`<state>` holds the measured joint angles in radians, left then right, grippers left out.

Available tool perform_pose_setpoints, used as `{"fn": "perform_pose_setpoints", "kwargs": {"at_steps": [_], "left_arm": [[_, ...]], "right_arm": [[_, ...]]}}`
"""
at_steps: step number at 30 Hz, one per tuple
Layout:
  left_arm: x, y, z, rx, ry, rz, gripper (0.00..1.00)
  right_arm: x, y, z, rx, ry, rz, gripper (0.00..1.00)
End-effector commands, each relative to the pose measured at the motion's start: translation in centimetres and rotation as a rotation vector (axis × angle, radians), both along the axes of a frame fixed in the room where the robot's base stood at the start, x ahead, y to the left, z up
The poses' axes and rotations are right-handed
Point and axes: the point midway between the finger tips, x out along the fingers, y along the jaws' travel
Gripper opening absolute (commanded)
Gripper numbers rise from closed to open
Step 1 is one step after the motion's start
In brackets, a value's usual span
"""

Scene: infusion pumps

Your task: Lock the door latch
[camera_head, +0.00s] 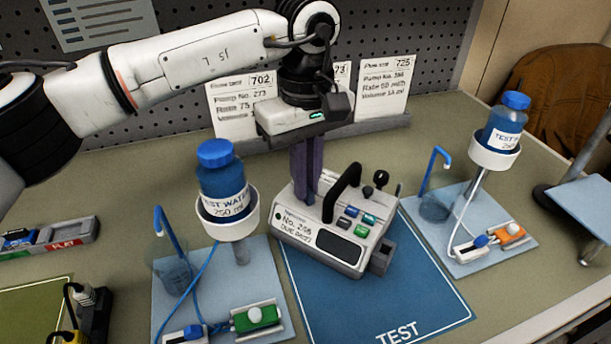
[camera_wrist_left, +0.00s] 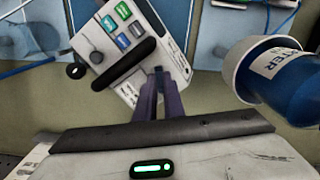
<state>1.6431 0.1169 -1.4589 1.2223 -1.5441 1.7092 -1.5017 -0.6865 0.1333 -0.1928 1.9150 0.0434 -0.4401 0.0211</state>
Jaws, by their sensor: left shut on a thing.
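The infusion pump (camera_head: 335,228) is a pale box with a black handle, coloured buttons, a dark display and a label. It sits turned on the blue TEST mat (camera_head: 385,300). The pump also shows in the left wrist view (camera_wrist_left: 130,50). My left gripper (camera_head: 305,200) reaches down from above to the pump's back left edge. In the left wrist view its dark purple fingers (camera_wrist_left: 158,82) are close together at that edge, shut on a small part there. The fingers hide that part, so I cannot tell clearly whether it is the door latch. My right gripper is not in view.
A bottle of blue test water (camera_head: 222,190) stands in a holder close left of the pump. Another bottle (camera_head: 504,125) stands on the right. Tubing and clamps lie on pale blue mats on both sides. Printed cards (camera_head: 387,88) stand behind, before a pegboard.

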Motion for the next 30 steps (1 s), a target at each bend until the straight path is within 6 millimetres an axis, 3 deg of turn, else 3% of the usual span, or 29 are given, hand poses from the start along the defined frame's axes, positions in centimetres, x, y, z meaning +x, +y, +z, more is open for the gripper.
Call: {"fn": "perform_pose_setpoints", "kwargs": {"at_steps": [30], "left_arm": [[0.04,-0.38,0.13,-0.002,-0.001,-0.920,0.00]], "right_arm": [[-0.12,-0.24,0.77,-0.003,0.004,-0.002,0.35]]}}
